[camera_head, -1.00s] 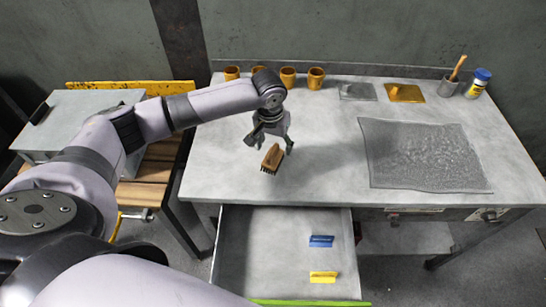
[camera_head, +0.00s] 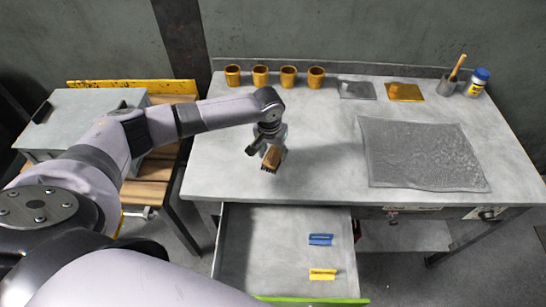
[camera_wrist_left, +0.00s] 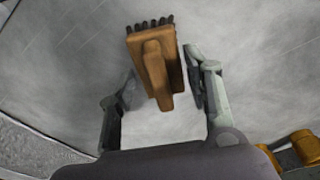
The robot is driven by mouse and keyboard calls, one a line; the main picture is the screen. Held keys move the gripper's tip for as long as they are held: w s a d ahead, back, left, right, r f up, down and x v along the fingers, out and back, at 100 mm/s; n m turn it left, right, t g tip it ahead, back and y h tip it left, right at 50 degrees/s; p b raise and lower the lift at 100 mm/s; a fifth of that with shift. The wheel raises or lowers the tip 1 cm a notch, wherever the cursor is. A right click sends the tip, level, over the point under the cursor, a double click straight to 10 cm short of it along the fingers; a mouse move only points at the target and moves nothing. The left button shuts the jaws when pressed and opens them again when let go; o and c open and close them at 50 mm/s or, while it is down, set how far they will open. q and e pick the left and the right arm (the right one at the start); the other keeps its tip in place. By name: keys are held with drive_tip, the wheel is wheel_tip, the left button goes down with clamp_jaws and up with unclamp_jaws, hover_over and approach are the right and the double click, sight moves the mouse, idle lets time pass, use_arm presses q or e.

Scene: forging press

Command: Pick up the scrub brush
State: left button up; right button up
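The scrub brush (camera_head: 272,157) has a wooden block with a raised wooden grip and dark bristles. It is at the front left of the grey worktop. In the left wrist view the brush (camera_wrist_left: 155,70) lies between the two fingertips (camera_wrist_left: 160,75). Whether the brush touches the worktop is hard to tell. My right gripper is not in view.
An open drawer (camera_head: 234,270) below the worktop holds a blue block (camera_head: 320,240) and a yellow block (camera_head: 322,274). Several orange cups (camera_head: 289,77) stand at the back. A textured grey sheet (camera_head: 420,155) lies to the right. The worktop between is clear.

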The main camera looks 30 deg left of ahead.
use_arm(q)
drive_tip(key=c, duration=0.8)
drive_tip(key=shift+c, duration=0.2)
drive_tip(key=shift+r, duration=0.15)
